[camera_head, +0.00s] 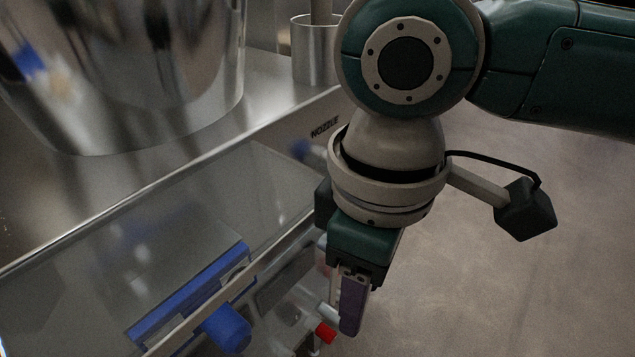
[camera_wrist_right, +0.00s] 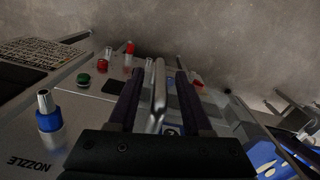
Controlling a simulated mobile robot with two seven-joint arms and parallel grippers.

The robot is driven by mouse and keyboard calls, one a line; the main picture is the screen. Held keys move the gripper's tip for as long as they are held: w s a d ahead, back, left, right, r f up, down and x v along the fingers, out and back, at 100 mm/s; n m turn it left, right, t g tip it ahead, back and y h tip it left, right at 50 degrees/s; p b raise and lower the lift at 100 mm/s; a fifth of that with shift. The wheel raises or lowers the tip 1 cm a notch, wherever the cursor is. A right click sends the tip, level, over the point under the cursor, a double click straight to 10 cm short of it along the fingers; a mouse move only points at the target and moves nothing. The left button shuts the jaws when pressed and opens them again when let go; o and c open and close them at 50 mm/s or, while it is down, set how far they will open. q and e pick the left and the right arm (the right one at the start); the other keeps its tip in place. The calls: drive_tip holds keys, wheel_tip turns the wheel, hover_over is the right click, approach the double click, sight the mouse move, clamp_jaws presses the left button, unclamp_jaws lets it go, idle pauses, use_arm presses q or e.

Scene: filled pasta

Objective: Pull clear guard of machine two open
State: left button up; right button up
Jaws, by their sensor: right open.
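Machine two's front fills the left of the head view. A see-through panel (camera_head: 150,225), which looks like the clear guard, slopes below its steel top edge, with blue parts showing behind or on it. My right gripper (camera_head: 350,310) points down at the machine's front right edge. In the right wrist view its two dark fingers (camera_wrist_right: 160,78) are open, with a shiny metal bar handle (camera_wrist_right: 158,98) standing between them. I see a gap on each side of the bar; whether either finger touches it I cannot tell. My left gripper is not in view.
A large steel hopper (camera_head: 130,70) and a smaller steel cylinder (camera_head: 314,50) stand on the machine top. A blue knob (camera_head: 228,328) and a red knob (camera_head: 325,333) stick out in front. A green button (camera_wrist_right: 83,80) shows on the panel. Bare floor (camera_head: 500,280) lies right.

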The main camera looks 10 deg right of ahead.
clamp_jaws()
idle(0.3)
idle(1.1)
